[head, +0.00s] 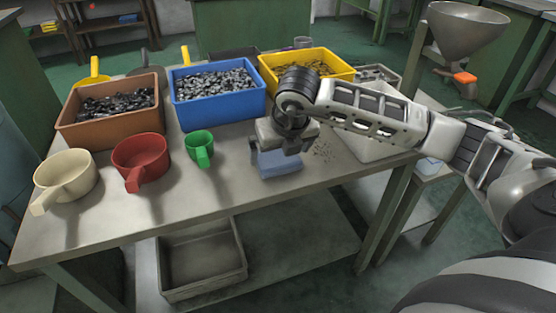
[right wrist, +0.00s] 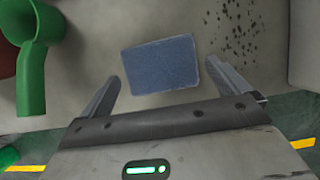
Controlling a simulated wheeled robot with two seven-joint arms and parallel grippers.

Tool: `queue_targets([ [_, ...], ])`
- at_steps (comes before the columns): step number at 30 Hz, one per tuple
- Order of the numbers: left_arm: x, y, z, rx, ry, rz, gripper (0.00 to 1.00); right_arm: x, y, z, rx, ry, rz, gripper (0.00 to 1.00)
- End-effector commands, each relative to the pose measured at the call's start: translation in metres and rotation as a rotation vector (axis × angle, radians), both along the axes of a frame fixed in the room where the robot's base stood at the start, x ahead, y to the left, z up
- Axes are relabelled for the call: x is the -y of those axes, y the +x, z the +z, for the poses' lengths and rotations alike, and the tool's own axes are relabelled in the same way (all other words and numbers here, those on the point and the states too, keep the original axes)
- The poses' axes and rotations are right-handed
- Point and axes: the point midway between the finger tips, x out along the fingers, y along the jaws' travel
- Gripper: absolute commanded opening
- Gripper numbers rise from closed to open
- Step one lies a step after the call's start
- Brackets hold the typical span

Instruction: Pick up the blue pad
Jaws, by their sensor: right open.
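The blue pad (head: 280,163) lies flat on the grey metal table (head: 230,213), right of the green scoop. It also shows in the right wrist view (right wrist: 161,63), slightly turned. My right gripper (head: 272,150) is above the pad and hides its back part in the head view. In the right wrist view the right gripper (right wrist: 168,92) is open, its fingers spread to either side of the pad's near end. Nothing is held. My left gripper is not in view.
A green scoop (head: 199,148), red scoop (head: 141,160) and cream scoop (head: 64,179) stand left of the pad. Brown (head: 72,119), blue (head: 216,111) and yellow (head: 306,60) bins of metal parts stand behind. Small loose bits (head: 325,151) lie right of the pad. The table front is clear.

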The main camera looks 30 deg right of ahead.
Motion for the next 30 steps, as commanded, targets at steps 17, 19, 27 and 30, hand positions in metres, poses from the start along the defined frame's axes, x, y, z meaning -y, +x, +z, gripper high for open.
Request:
queue_targets([
  [17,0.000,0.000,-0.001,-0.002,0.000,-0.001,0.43,0.002,0.008,-0.019,0.000,0.000,0.000,0.69],
  [19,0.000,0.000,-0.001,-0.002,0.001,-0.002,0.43,0.002,0.008,-0.018,0.001,0.000,0.000,0.68],
  [27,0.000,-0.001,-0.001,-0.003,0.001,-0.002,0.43,0.002,0.008,-0.015,0.001,0.001,0.000,0.68],
  [30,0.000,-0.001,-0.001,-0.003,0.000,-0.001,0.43,0.002,0.008,-0.008,0.002,0.001,0.001,0.68],
])
